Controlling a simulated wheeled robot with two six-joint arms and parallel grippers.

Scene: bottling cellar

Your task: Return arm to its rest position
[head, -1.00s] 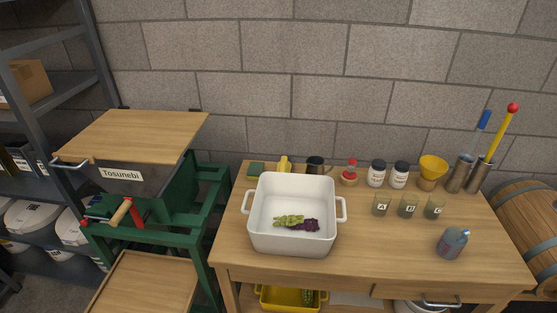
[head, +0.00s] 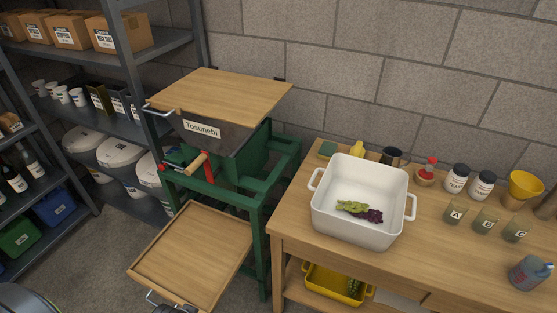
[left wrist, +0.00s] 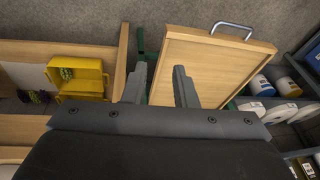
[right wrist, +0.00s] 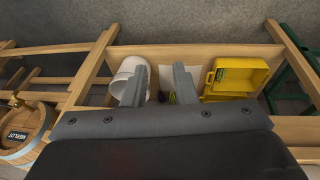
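My left gripper (left wrist: 160,85) is open and empty in the left wrist view, with its two fingers apart. Beyond them lie the wooden tray (left wrist: 205,65) and the floor. My right gripper (right wrist: 160,85) is also open and empty in the right wrist view. Its fingers point toward the table's lower shelf, which holds a white bucket (right wrist: 125,78) and a yellow crate (right wrist: 235,78). No contact shows at either gripper. Neither gripper shows clearly in the head view; a dark rounded shape sits at its bottom left corner.
A white tub (head: 360,225) with green and dark grapes stands on the wooden table (head: 300,235). Jars, labelled glasses and a blue-grey bottle (head: 530,272) stand to its right. The green press stand (head: 255,200) is left of the table. Grey shelves (head: 160,55) line the left; floor shows between.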

